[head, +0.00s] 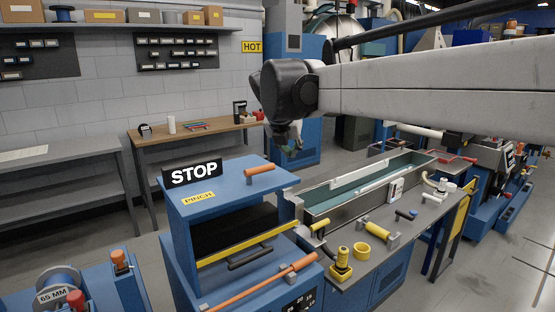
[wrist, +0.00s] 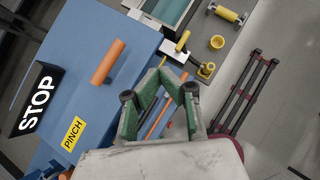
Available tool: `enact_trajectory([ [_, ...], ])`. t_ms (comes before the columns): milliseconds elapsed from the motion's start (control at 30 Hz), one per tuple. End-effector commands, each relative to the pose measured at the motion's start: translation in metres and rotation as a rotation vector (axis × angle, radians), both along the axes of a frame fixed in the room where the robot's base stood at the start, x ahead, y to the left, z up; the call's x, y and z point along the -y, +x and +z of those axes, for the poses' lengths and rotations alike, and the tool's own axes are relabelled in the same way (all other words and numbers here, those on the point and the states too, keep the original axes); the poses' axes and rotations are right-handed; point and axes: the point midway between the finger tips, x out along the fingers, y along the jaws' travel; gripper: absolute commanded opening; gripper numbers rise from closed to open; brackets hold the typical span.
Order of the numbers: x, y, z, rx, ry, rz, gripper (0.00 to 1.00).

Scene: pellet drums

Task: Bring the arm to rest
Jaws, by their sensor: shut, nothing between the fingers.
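My gripper (head: 290,143) hangs from the wrist end of my arm, above and behind the blue machine in the head view. In the wrist view my gripper (wrist: 172,78) shows green and grey fingers, shut with nothing between them. My arm stretches in from the right edge of the head view, roughly level. The blue machine (head: 226,182) with a black STOP sign (head: 194,173), a yellow PINCH label and an orange handle stands below and to the left of the gripper. No contact shows.
A long trough (head: 365,185) and a grey bench top with yellow fittings (head: 363,249) lie right of the machine. A wooden table (head: 190,136) stands behind at the left. Open floor shows at the right, and a dark red rack (wrist: 244,92) in the wrist view.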

Motion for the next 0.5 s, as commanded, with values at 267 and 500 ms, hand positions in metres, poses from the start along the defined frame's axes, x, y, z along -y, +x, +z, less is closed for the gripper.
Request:
enact_trajectory([
  [267,0.0023,-0.0036,0.0055,0.0,0.0,0.0,0.0],
  [500,0.0041,-0.0062,0.0046,0.003,0.012,-0.014,0.0],
])
